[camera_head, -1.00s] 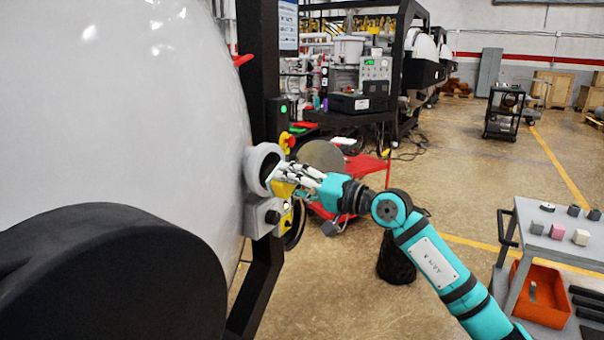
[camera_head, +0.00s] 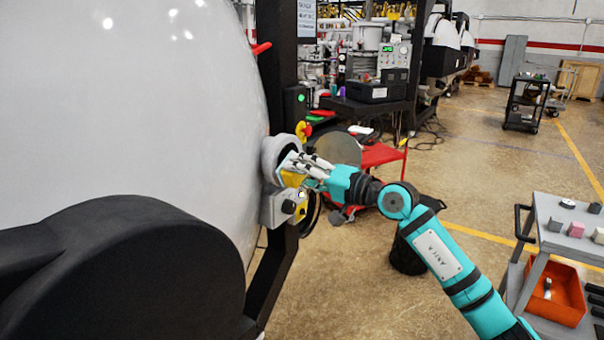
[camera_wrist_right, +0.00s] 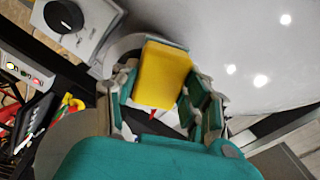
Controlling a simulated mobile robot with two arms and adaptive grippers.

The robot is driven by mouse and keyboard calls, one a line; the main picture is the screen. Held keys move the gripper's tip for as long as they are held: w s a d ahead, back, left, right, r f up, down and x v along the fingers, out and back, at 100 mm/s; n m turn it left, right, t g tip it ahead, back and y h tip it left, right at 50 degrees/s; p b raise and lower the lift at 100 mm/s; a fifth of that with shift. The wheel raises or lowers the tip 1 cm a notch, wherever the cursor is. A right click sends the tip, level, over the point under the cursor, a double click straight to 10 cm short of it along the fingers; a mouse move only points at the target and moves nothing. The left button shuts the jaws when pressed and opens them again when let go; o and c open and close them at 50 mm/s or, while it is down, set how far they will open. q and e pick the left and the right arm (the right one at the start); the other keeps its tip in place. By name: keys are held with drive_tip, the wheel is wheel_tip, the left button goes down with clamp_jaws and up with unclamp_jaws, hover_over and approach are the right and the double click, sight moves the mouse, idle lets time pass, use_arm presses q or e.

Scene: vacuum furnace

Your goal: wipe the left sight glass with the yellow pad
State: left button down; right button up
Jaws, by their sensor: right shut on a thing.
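My right gripper (camera_head: 302,172) is shut on the yellow pad (camera_wrist_right: 162,75), which shows clearly between its fingers in the right wrist view. In the head view the pad (camera_head: 293,179) is partly hidden by the fingers. The gripper is at the round grey sight glass ring (camera_head: 272,150) on the side of the white furnace shell. The pad is in front of the ring's opening. I cannot tell whether it touches the glass, as the glass is hidden behind pad and fingers. My left gripper is not in view.
A grey box with a black knob (camera_head: 288,207) sits just below the ring. The white furnace shell (camera_head: 130,110) fills the left. A grey cart (camera_head: 562,240) with small blocks and an orange bin (camera_head: 556,295) stands at right. Open floor lies between.

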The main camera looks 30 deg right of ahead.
drive_tip(key=shift+x, duration=0.9)
drive_tip(key=shift+d+f+b, duration=0.15)
drive_tip(key=shift+d+b, duration=0.15)
drive_tip(key=shift+b, duration=0.25)
drive_tip(key=shift+w+d+b, duration=0.3)
drive_tip(key=shift+d+b, duration=0.3)
drive_tip(key=shift+b, duration=0.2)
drive_tip(key=shift+w+d+b, duration=0.2)
drive_tip(key=shift+d+b, duration=0.4)
drive_tip(key=shift+w+d, duration=0.1)
drive_tip(key=shift+d, duration=0.15)
drive_tip(key=shift+s+a+b, duration=0.3)
drive_tip(key=shift+a+b, duration=0.6)
drive_tip(key=shift+b, duration=0.15)
drive_tip(key=shift+s+a+b, duration=0.3)
drive_tip(key=shift+a+b, duration=0.55)
drive_tip(key=shift+b, duration=0.15)
